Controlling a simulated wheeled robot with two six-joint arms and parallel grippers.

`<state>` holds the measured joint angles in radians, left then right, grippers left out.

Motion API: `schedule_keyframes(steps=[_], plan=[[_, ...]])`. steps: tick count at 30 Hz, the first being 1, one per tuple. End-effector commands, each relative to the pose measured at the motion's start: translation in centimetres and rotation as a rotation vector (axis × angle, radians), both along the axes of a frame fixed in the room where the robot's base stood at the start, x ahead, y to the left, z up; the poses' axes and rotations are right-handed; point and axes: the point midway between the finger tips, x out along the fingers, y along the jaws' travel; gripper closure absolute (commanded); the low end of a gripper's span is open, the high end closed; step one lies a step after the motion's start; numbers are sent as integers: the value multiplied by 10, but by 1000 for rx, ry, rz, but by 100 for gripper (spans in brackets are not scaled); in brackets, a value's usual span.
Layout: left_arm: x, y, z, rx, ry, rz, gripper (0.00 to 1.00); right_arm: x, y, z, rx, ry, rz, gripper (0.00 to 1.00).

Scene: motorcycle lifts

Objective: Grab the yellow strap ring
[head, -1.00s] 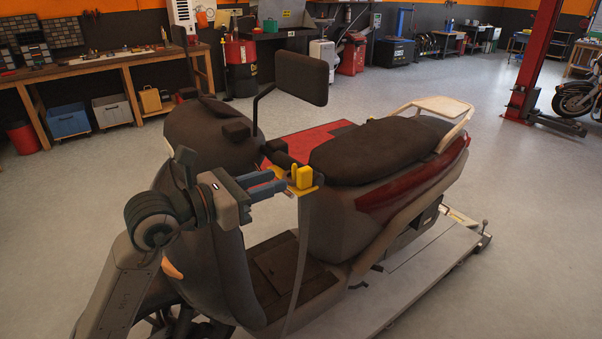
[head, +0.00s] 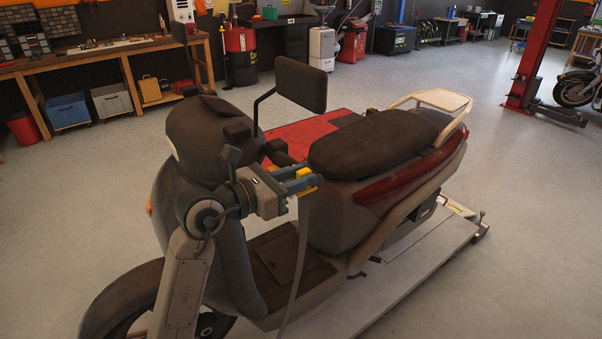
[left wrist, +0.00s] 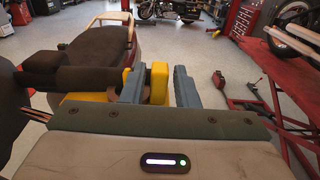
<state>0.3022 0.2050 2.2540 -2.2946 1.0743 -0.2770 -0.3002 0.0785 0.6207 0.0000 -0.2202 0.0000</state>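The yellow strap ring (head: 305,173) is at the top of a grey strap (head: 303,220), beside the scooter's front end. My left gripper (head: 307,178) reaches it from the left, and its blue-grey fingers partly hide it. In the left wrist view, an upright yellow part of the ring (left wrist: 159,80) stands between the two fingertips (left wrist: 160,86). The fingers are apart, with a narrow gap visible on the right side of the yellow part. Contact on the left side is hard to tell. My right gripper is not in view.
The dark scooter (head: 365,150) stands on a grey lift platform (head: 420,255). Its mirror (head: 301,85) rises above and behind my left gripper. A red lift (head: 305,135) lies beyond the scooter.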

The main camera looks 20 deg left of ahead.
Motion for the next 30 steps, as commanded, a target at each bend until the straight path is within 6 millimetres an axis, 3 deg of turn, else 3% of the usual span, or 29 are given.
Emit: schedule_keyframes(steps=[7,12,23,30], plan=[[1,-1,-1,1,0,0,73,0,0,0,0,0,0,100],[1,-1,0,1,-1,0,100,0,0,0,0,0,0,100],[1,-1,2,1,-2,0,100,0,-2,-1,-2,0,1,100],[1,-1,22,1,-7,0,100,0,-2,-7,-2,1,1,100]])
